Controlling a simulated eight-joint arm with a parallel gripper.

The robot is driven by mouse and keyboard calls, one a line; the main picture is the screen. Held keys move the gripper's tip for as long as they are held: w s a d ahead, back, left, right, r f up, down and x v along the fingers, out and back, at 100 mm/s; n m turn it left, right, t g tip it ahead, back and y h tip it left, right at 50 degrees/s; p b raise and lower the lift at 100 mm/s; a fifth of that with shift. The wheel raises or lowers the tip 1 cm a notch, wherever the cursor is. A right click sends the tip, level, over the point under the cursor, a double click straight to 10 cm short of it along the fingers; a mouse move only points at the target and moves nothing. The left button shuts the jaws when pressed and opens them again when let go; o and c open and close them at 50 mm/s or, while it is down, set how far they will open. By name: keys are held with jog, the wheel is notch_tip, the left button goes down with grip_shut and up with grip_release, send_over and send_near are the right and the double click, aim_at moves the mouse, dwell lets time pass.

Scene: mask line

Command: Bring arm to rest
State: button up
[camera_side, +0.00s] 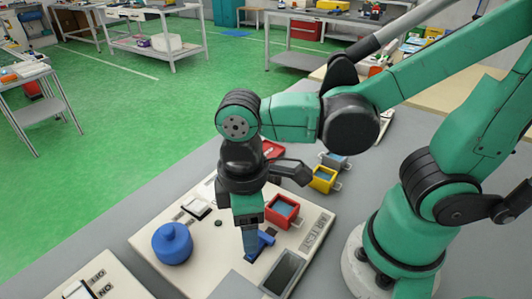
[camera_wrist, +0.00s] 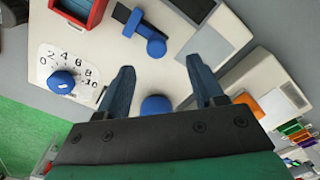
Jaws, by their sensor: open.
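My gripper (camera_side: 250,246) points down over the cream panel (camera_side: 318,229) in the side view. In the wrist view its two blue fingers stand apart, and the gripper (camera_wrist: 163,80) is open with nothing held. A blue round thing (camera_wrist: 155,105) shows between the fingers, farther down and partly hidden by the gripper body. A blue lever (camera_side: 265,241) on the panel is close beside the fingertips in the side view; it also shows ahead of them in the wrist view (camera_wrist: 153,43). I cannot tell the gap between fingertips and panel.
On or beside the panel are a blue domed knob (camera_side: 172,244), a red open box (camera_side: 282,209), a yellow open box (camera_side: 323,180) and a dark screen (camera_side: 285,272). A numbered dial with a blue knob (camera_wrist: 62,82) shows in the wrist view. An ON/OFF box (camera_side: 100,283) stands front left.

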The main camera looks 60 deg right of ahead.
jog(key=shift+r, duration=0.5)
jog(key=w+d+r+m+t, duration=0.4)
jog(key=w+d+m+t, duration=0.2)
jog(key=d+m, duration=0.3)
jog(key=shift+w+d+t, duration=0.3)
jog(key=shift+d+t, duration=0.3)
jog(key=shift+d, duration=0.5)
